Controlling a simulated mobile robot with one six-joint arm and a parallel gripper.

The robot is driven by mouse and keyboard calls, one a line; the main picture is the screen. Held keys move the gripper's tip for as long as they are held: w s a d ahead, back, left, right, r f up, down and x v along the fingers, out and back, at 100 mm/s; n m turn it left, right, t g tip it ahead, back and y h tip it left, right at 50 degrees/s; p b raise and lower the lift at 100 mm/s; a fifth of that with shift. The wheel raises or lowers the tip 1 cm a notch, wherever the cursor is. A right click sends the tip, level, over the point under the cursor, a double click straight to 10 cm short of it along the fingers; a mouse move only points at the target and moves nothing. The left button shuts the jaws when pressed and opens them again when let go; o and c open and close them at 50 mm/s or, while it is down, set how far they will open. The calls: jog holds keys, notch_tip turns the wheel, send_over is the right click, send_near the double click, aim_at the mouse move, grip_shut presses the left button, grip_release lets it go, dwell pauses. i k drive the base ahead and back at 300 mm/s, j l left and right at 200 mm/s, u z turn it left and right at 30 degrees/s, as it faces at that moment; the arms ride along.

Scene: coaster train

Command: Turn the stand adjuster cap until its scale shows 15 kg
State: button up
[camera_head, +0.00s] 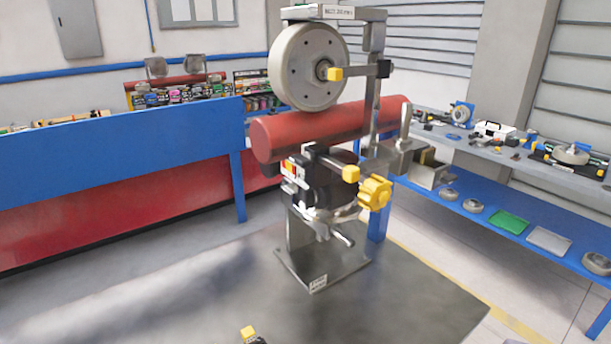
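A grey metal stand (300,238) rises from a square base plate in the middle of the head view. A lobed yellow knob (375,192) sits on its right side at mid height; I cannot tell whether this is the adjuster cap. A dark round body with a silver lower rim (325,212) is left of the knob. No scale mark or kg figure is legible. I cannot make out my gripper. A small yellow and black piece (250,334) is cut off by the bottom edge; I cannot tell what it belongs to.
A grey wheel (291,66) and a red roller (335,128) are above the knob. A blue and red bench (110,150) stands left, a blue-framed shelf (515,213) right.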

aim_at(376, 191)
jog(key=k+j+z, duration=0.3)
jog(key=k+j, duration=0.95)
